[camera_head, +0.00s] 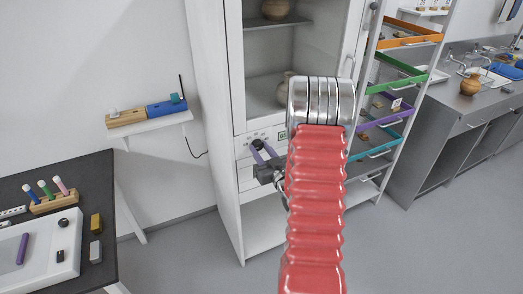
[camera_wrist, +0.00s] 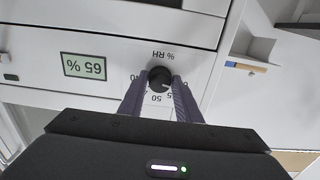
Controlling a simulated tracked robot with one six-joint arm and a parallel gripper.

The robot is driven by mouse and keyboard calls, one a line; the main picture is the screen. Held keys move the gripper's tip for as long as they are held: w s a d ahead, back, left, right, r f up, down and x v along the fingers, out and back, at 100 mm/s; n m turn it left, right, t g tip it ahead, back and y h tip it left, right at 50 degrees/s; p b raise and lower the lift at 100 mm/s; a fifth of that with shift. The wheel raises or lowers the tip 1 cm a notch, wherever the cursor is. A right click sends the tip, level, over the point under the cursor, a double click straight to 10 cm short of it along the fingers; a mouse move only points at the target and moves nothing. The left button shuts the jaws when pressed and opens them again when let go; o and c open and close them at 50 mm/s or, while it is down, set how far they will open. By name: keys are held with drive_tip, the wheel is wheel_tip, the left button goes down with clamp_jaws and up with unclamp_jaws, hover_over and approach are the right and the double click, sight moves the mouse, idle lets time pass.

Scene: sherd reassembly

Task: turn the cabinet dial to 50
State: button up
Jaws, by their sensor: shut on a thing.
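The cabinet dial (camera_wrist: 160,79) is a small black round knob on the white cabinet's front panel. In the wrist view it sits between the two purple fingers of my gripper (camera_wrist: 159,88), which is shut on it. The panel appears upside down there. A "50" shows just below the knob and a "40" at its left; other scale marks are partly hidden by the fingers. The pointer's exact setting is too small to tell. In the head view my gripper (camera_head: 263,148) is at the panel, beside my red arm.
The tall white cabinet (camera_head: 215,130) has a glass-fronted compartment with pots above the panel. A rack with coloured shelves (camera_head: 398,87) stands to its right. A dark table (camera_head: 98,165) and a wall shelf (camera_head: 150,124) are at the left. Grey floor is clear between.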

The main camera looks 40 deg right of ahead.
drive_tip(key=shift+d, duration=0.15)
drive_tip(key=shift+c, duration=0.2)
drive_tip(key=shift+m, duration=0.3)
drive_tip(key=m, duration=0.7)
drive_tip(key=shift+m, duration=0.4)
drive_tip(key=m, duration=0.4)
drive_tip(key=shift+m, duration=1.8)
drive_tip(key=shift+s+f, duration=0.1)
